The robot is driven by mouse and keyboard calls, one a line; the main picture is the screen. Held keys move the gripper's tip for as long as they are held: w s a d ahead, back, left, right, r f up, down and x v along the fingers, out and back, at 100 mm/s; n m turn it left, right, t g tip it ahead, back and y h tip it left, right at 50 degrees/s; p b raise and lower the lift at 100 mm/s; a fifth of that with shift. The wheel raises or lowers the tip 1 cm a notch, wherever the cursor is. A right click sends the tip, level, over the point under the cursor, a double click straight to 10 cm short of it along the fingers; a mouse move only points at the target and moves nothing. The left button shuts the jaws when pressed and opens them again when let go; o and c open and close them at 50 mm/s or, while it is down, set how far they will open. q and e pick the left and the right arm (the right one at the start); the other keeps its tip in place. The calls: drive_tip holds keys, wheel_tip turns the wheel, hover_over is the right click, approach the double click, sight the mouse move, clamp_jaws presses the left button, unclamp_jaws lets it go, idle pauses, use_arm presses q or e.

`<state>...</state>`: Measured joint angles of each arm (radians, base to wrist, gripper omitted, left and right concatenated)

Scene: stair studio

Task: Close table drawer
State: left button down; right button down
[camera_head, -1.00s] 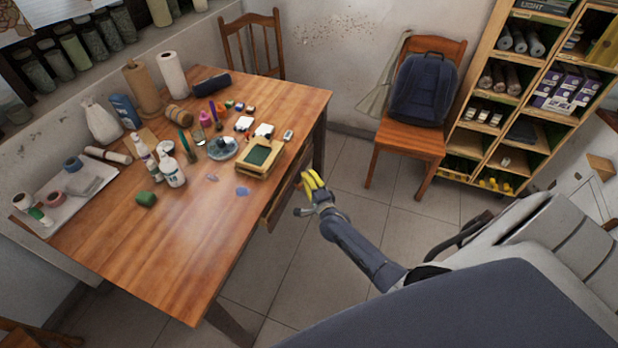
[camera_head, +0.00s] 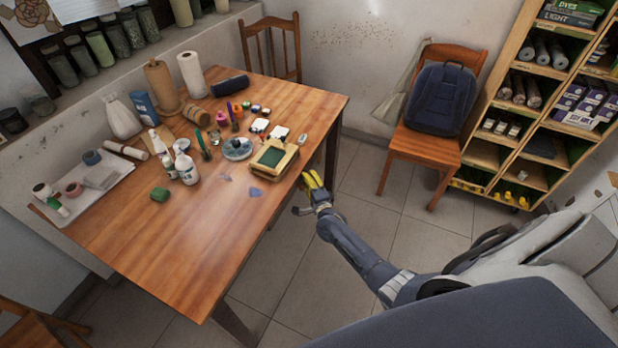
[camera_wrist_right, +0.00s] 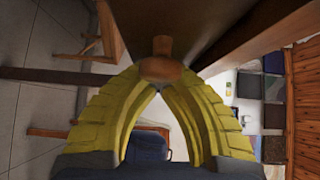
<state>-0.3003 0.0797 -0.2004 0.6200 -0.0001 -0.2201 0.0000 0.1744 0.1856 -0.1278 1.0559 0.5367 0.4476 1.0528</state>
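The wooden table (camera_head: 215,245) stands left of centre in the head view. My right gripper (camera_head: 312,182), with yellow fingers, is beside the table's right edge, below the tabletop. In the right wrist view the yellow fingers (camera_wrist_right: 156,92) curve together and look shut at their tips. A round wooden knob (camera_wrist_right: 160,66) is right at the fingertips and overlaps them; the fingers do not visibly wrap around it. The dark brown wood behind the knob looks like the drawer front (camera_wrist_right: 165,20). In the head view the drawer is mostly hidden under the table edge. My left gripper is not in view.
The tabletop holds bottles, paper rolls, a tray (camera_head: 120,165) and a framed screen (camera_head: 271,157) near the right edge. A chair (camera_head: 425,150) with a dark backpack (camera_head: 440,98) and a shelf (camera_head: 515,150) stand at the right. The floor right of the table is clear.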

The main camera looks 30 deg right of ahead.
drive_tip(key=s+d, duration=0.1)
drive_tip(key=s, duration=1.2)
drive_tip(key=s+a+f+n+g+y, duration=0.1)
drive_tip(key=s+a+f+n+g, duration=0.15)
drive_tip(key=s+f+n, duration=0.45)
drive_tip(key=s+a+f+n+g+y, duration=0.1)
drive_tip(key=s+f+n+g, duration=0.25)
drive_tip(key=f, duration=0.75)
drive_tip(key=s+a+f+n+g+y, duration=0.1)
drive_tip(key=s+f+n+g, duration=0.1)
drive_tip(key=s+f+n, duration=0.5)
drive_tip(key=s+a+f+n+g, duration=0.2)
drive_tip(key=s+f, duration=0.3)
drive_tip(key=s, duration=0.6)
drive_tip(key=s+a+f+n+g, duration=0.1)
drive_tip(key=s+f+g, duration=0.2)
drive_tip(key=s+f, duration=0.3)
drive_tip(key=s+a+f+n+g, duration=0.2)
drive_tip(key=s+f, duration=0.4)
drive_tip(key=s, duration=1.1)
drive_tip(key=shift+a+n+g, duration=0.35)
drive_tip(key=shift+g, duration=0.35)
drive_tip(key=shift+f, duration=0.1)
